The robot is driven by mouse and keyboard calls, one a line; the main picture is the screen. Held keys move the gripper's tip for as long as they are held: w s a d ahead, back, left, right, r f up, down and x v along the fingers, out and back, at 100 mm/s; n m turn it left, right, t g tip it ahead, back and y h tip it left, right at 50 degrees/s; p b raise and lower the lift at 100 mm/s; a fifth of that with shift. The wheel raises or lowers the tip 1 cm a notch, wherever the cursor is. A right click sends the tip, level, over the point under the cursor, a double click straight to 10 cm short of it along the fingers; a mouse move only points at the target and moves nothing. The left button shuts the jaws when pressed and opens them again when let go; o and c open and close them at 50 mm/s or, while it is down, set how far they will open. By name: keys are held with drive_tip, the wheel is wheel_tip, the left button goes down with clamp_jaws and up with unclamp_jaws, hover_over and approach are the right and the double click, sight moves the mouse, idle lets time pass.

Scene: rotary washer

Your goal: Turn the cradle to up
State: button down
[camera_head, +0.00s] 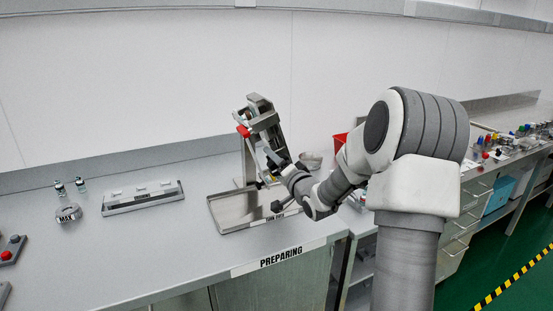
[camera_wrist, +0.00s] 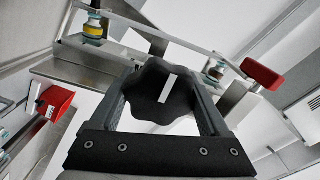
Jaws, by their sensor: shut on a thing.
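The rotary washer (camera_head: 262,118) stands on the counter as a metal frame, its upper part tilted. My gripper (camera_wrist: 163,92) is shut around a black lobed knob (camera_wrist: 150,105) with a white line that leans slightly in the wrist view. Behind the knob runs a long metal bar (camera_wrist: 165,36), seemingly the cradle, slanting down to the right. It carries a capped vial (camera_wrist: 95,27) at the left and another (camera_wrist: 215,70) at the right. A red block (camera_wrist: 262,76) sits by its right end. In the head view my gripper (camera_head: 275,163) partly hides the knob and cradle.
A metal tray (camera_head: 225,213) lies under the washer. A slotted rack (camera_head: 143,198), two small vials (camera_head: 70,187), a round labelled item (camera_head: 68,213) and red buttons (camera_head: 7,255) are to the left. The counter front is clear. A red bin (camera_head: 340,141) stands behind my arm.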

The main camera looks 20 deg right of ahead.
drive_tip(key=shift+m+p, duration=1.85)
drive_tip(key=shift+m, duration=1.05)
drive_tip(key=shift+f+m+p, duration=0.1)
drive_tip(key=shift+m+p, duration=1.55)
drive_tip(key=shift+m, duration=1.25)
drive_tip(key=shift+f+m+p, duration=0.1)
drive_tip(key=shift+m+p, duration=0.95)
drive_tip(key=shift+m, duration=3.55)
drive_tip(key=shift+a+m, duration=0.1)
drive_tip(key=shift+m, duration=0.5)
unclamp_jaws()
drive_tip(key=shift+s, duration=0.1)
drive_tip(key=s, duration=1.7)
drive_tip(key=shift+s+d, duration=0.15)
drive_tip(key=shift+d, duration=0.15)
